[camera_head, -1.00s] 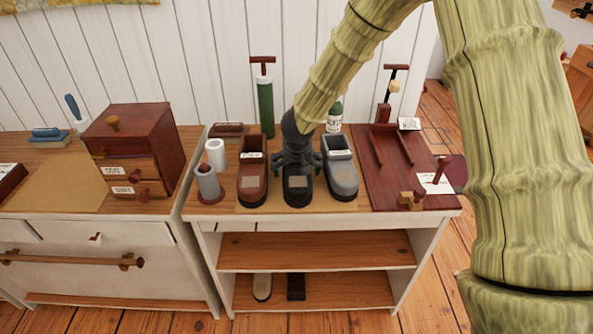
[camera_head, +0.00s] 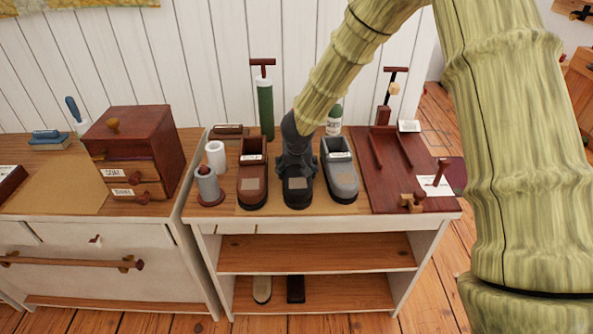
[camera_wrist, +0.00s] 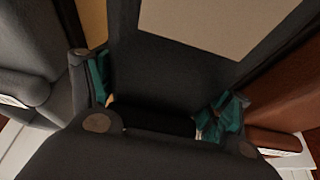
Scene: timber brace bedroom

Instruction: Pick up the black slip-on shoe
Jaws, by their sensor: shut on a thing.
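The black slip-on shoe (camera_head: 298,192) stands on a tan mat on the top of the white cabinet, between a brown shoe and a grey shoe. Its toe faces the front and has a pale patch. My gripper (camera_head: 297,170) is over it from above and shut on its sides; the arm hides the shoe's rear. In the wrist view the black shoe (camera_wrist: 180,65) fills the middle, with the teal-padded fingers of my gripper (camera_wrist: 160,105) on either side of it. I cannot tell whether the shoe is clear of the mat.
The brown shoe (camera_head: 253,185) and the grey shoe (camera_head: 341,180) stand close on either side. Grey and white cylinders are at left, a green pump (camera_head: 265,108) behind. A dark red board (camera_head: 385,188) with wooden parts is at right. Open shelves (camera_head: 315,252) lie below.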

